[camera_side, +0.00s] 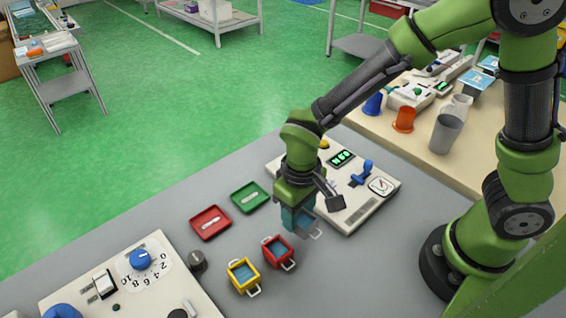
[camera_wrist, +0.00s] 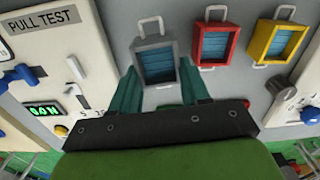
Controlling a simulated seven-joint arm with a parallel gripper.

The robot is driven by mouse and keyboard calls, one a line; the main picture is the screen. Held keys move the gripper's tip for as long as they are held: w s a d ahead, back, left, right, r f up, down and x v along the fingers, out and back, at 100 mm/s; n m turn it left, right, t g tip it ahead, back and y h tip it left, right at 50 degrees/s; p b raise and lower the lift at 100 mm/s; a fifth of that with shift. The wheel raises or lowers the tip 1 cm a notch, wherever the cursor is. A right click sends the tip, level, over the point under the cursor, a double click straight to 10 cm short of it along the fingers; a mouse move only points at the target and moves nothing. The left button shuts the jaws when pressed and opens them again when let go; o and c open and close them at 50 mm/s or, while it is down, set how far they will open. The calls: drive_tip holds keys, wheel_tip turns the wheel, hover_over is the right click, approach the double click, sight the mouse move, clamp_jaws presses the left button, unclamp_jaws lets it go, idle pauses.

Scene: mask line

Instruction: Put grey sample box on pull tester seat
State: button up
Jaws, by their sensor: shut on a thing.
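The grey sample box (camera_wrist: 157,65), with a blue inside and a light handle, sits between the teal fingers of my gripper (camera_wrist: 160,82) in the wrist view. My gripper is shut on it. In the side view my gripper (camera_side: 298,220) is at the near left edge of the pull tester (camera_side: 352,212) and largely covers the box. How far the box is off the table is hard to tell. The tester is a white panel with a green display, a blue lever and a "PULL TEST" label (camera_wrist: 42,22) in the wrist view. I cannot make out its seat clearly.
A red box (camera_side: 278,252) and a yellow box (camera_side: 243,275) stand left of my gripper. Red (camera_side: 210,222) and green (camera_side: 250,197) trays lie behind them. A dial panel (camera_side: 135,285) is at the front left. A side bench (camera_side: 415,140) holds cups.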

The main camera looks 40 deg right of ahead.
wheel_tip(320, 180, up, 5)
drive_tip(key=shift+r, duration=0.15)
drive_tip(key=shift+w+d+r+m, duration=0.2)
drive_tip(key=shift+w+d+r, duration=0.05)
drive_tip(key=shift+d+r, duration=0.2)
drive_tip(key=shift+w+d+r+m, duration=0.25)
drive_tip(key=shift+d+r, duration=0.1)
drive_tip(key=shift+d, duration=0.1)
drive_tip(key=d, duration=1.3)
wheel_tip(320, 180, down, 8)
drive_tip(key=shift+w+a+r, duration=0.1)
drive_tip(key=shift+a, duration=0.05)
drive_tip(key=o, duration=1)
drive_tip(key=shift+o, duration=0.2)
